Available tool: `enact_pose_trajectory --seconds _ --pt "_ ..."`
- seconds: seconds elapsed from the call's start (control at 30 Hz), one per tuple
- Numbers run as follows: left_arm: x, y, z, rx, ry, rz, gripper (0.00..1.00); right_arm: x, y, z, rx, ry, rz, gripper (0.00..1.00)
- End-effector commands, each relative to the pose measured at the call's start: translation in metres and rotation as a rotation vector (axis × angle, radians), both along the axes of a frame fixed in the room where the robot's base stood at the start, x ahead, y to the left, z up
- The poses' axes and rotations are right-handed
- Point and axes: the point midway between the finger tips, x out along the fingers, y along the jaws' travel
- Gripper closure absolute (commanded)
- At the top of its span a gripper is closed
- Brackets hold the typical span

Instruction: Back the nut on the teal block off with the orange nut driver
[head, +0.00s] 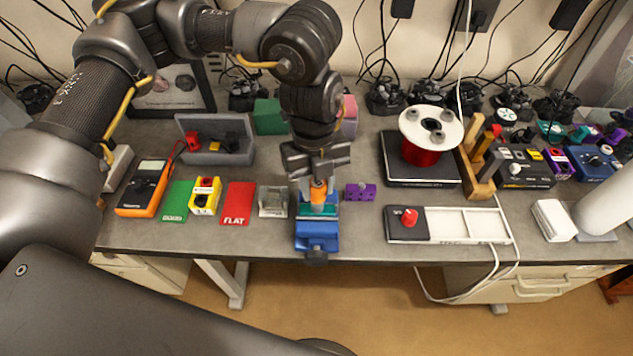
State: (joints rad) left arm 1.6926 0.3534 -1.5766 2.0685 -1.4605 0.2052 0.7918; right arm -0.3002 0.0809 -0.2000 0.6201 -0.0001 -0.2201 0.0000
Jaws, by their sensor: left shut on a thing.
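My left gripper (318,178) points down over the bench and is shut on the orange nut driver (319,193), holding it upright. The driver stands over the teal block (304,210), which sits in a blue vise (317,236) near the bench's front edge. The nut is hidden behind the driver, so I cannot tell whether the driver's tip sits on it. My right gripper is not in view.
To the left lie a red FLAT mat (238,203), a green mat (175,202), a yellow block (205,196) and an orange multimeter (146,187). A small metal block (272,200) and a purple block (360,191) flank the vise. A white-framed tray (468,225) lies right.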

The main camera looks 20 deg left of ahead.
Motion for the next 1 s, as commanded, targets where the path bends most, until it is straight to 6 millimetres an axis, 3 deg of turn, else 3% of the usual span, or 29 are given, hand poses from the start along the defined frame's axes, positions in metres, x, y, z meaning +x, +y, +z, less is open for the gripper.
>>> enact_pose_trajectory --seconds 0.3,0.5,0.7,1.0 --pt "0.0 0.0 0.003 -0.002 0.001 0.528 0.92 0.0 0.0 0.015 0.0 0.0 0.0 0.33" --pt "0.0 0.0 0.004 -0.002 0.0 0.786 0.92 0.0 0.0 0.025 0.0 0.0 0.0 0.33" --pt "0.0 0.0 0.003 -0.001 0.0 0.956 0.92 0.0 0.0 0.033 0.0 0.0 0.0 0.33" --pt "0.0 0.0 0.001 -0.003 -0.002 1.011 0.92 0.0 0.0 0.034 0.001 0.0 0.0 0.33"
